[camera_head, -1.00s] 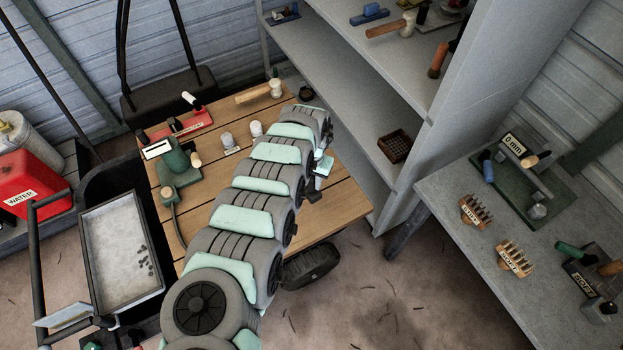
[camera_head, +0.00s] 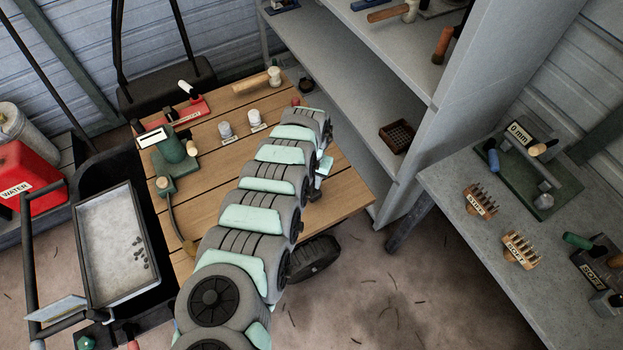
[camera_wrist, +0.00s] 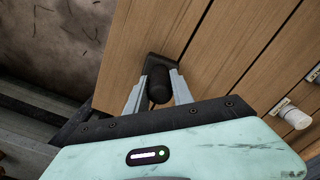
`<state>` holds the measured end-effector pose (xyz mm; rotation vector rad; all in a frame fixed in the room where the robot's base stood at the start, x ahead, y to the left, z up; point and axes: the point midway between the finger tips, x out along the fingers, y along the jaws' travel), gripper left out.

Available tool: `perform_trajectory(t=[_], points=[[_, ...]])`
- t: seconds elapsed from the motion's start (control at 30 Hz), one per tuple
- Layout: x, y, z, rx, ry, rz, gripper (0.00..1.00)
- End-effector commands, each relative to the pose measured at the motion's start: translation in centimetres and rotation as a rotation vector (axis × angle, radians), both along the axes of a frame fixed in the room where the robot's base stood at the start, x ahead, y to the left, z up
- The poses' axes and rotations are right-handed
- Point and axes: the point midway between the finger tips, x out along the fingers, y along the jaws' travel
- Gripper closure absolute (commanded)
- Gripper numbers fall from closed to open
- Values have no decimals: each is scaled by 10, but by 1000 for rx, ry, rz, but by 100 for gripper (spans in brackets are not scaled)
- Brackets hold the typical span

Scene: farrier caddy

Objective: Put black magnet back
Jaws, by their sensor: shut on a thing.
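In the wrist view, my gripper (camera_wrist: 157,88) is shut on a black magnet (camera_wrist: 159,84) with a rounded black handle and a dark, squarish base. The magnet is over or at the edge of the plank table (camera_wrist: 225,50); I cannot tell whether its base touches the wood. In the head view my arm covers most of the table's right part, and I cannot make out the magnet there.
On the table (camera_head: 225,165) stand a red holder (camera_head: 187,114), a green device (camera_head: 172,150), two small pale pots (camera_head: 226,130) and a wooden mallet (camera_head: 262,80). A grey shelf (camera_head: 355,85) rises behind the right side. A metal tray (camera_head: 113,240) lies left.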

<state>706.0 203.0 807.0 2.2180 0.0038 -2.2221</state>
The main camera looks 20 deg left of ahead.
Motion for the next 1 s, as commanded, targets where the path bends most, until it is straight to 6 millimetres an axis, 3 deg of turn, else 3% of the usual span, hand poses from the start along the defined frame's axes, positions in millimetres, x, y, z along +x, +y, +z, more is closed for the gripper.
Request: perform_trajectory(t=[0.77, 0.8, 1.0], points=[[0, 0, -11, 0, -1, 1, 100], [0, 0, -10, 0, -1, 1, 68], [0, 0, -10, 0, 0, 0, 52]])
